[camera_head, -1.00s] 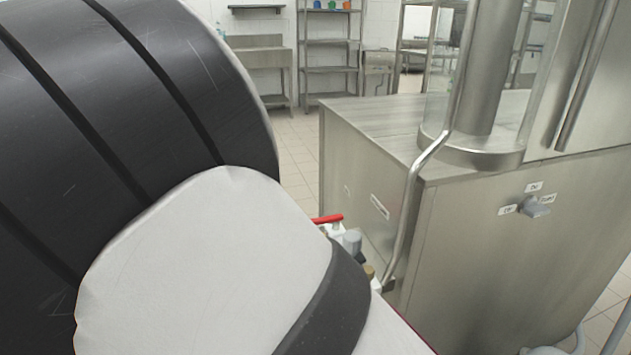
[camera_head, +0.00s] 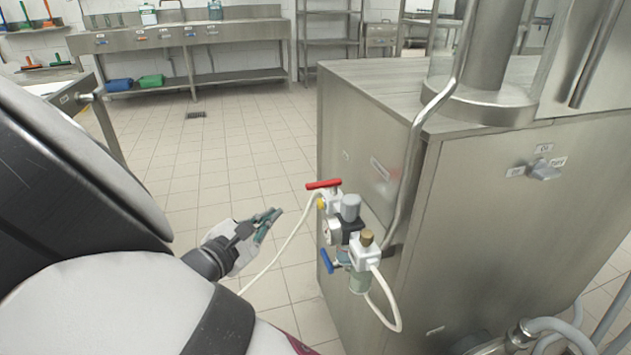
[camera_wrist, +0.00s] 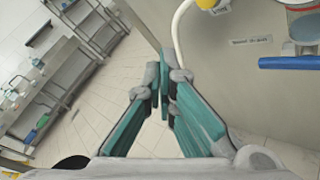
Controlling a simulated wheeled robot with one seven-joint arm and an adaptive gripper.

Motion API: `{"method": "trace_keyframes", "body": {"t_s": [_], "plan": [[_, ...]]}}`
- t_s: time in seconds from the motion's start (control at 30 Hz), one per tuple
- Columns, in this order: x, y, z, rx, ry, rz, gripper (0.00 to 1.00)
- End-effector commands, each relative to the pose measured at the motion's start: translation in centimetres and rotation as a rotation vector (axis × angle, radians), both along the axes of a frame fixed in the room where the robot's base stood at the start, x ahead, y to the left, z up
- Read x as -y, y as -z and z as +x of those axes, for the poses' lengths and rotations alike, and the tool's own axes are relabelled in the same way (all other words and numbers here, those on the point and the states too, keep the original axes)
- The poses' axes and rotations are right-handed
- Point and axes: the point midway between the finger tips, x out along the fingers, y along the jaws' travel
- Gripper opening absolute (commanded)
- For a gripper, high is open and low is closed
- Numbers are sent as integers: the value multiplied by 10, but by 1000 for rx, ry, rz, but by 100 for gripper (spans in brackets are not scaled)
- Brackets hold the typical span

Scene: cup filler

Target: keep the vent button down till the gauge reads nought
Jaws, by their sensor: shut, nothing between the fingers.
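A small air unit is fixed to the left side of the steel cabinet (camera_head: 400,290). Its round gauge (camera_head: 332,231) faces left and is too small to read in the head view. A yellow knob (camera_head: 321,204), a brass-coloured knob (camera_head: 367,238) and a grey cap (camera_head: 350,207) are on the unit. I cannot tell which part is the vent button. My gripper (camera_head: 274,218), with green fingers, is left of the unit, apart from it. In the wrist view its fingertips (camera_wrist: 161,78) are together and empty. The yellow knob (camera_wrist: 206,4) is cut by that view's top edge.
A red lever (camera_head: 323,184) tops the unit and a blue handle (camera_head: 327,261) is low on it. A white hose (camera_head: 280,248) runs close by my gripper; another (camera_head: 388,318) loops below. A sink bench (camera_head: 190,40) stands at the back. The tiled floor between is clear.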

Motion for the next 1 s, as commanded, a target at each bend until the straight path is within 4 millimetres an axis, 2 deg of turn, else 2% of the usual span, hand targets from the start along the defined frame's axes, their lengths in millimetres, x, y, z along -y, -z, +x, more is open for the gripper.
{"method": "trace_keyframes", "body": {"t_s": [0.2,0.43,0.63,1.0], "plan": [[29,2,8,0,2,1,0],[52,0,15,0,3,-1,0],[59,0,17,0,1,2,0],[60,0,17,0,1,1,0]]}}
